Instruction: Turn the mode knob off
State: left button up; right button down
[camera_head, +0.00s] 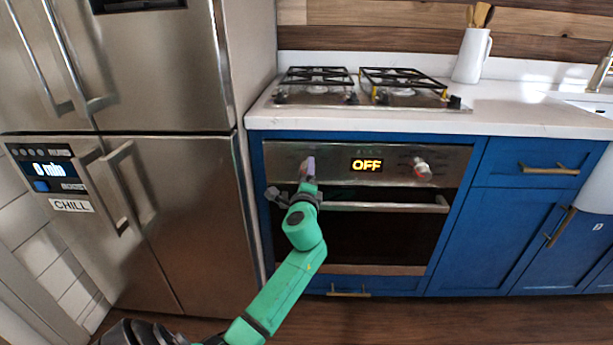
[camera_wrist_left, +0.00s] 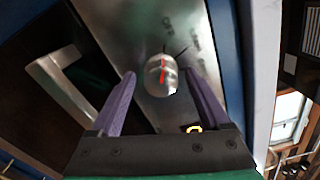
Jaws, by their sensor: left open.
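The oven's steel control panel (camera_head: 340,153) has a lit display (camera_head: 367,165) that reads OFF. In the left wrist view a round silver knob (camera_wrist_left: 160,78) with a red line stands on the panel, with small markings beside it. My left gripper (camera_head: 308,166) is at the left part of the panel, its purple fingers open on either side of this knob, with gaps showing. A second knob (camera_head: 422,169) with a red mark is right of the display. Which knob sets the mode cannot be read. My right gripper is not in view.
The oven handle (camera_head: 385,206) runs just below the panel. A gas hob (camera_head: 365,88) sits on the white counter (camera_head: 520,118) above. A steel fridge (camera_head: 185,200) stands close on the left, blue cabinets (camera_head: 520,205) on the right. The floor in front is clear.

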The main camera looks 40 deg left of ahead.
pick_arm(q)
jog(key=shift+s+d, duration=0.1)
jog(key=shift+s+d, duration=0.2)
jog(key=shift+s, duration=0.05)
jog(key=v, duration=1.3)
jog(key=shift+s+d, duration=0.2)
jog(key=shift+s, duration=0.05)
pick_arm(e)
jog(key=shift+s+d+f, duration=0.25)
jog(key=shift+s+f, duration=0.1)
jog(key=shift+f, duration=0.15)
pick_arm(q)
jog(key=shift+f, duration=0.1)
